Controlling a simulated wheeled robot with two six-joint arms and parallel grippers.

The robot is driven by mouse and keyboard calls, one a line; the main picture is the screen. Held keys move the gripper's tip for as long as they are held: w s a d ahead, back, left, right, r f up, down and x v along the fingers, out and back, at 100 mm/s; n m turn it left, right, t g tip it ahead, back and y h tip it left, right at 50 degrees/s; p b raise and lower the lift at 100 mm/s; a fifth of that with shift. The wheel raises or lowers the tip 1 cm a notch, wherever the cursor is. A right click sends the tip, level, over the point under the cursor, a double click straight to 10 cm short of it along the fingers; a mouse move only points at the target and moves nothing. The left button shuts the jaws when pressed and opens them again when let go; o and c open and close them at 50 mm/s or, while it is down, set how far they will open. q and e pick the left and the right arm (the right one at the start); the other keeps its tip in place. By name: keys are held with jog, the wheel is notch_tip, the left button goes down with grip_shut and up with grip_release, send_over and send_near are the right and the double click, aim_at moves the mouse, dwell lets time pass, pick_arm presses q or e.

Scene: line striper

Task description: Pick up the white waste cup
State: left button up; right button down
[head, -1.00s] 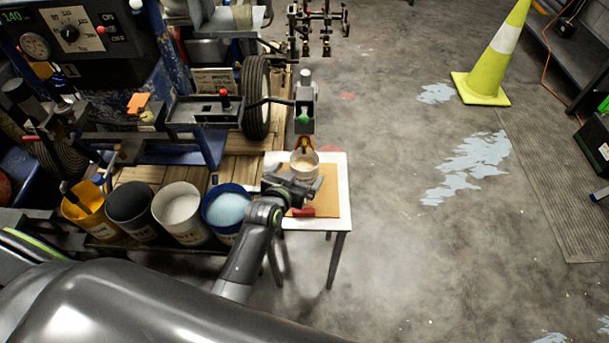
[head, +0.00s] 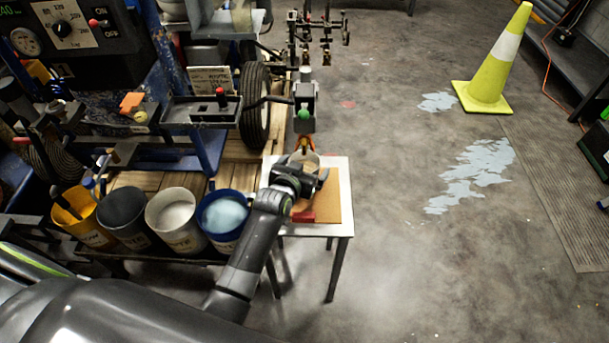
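The white waste cup (head: 306,159) stands at the back of a small white table (head: 345,190), under the spray nozzle of the striper. Its rim and upper part show in the head view; its lower part is hidden by my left gripper. My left gripper (head: 309,174) is at the near side of the cup, with its fingers spread apart. I cannot tell whether the fingers touch the cup. My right gripper is not in view.
A brown board (head: 327,208) and a red item (head: 302,216) lie on the table. Several paint buckets, including a blue one (head: 222,216), stand to the left. Floor to the right is free up to a yellow cone (head: 490,75).

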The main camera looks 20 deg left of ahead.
pick_arm(q)
jog(key=c, duration=1.2)
jog(key=shift+c, duration=0.8)
jog(key=shift+r, duration=0.2)
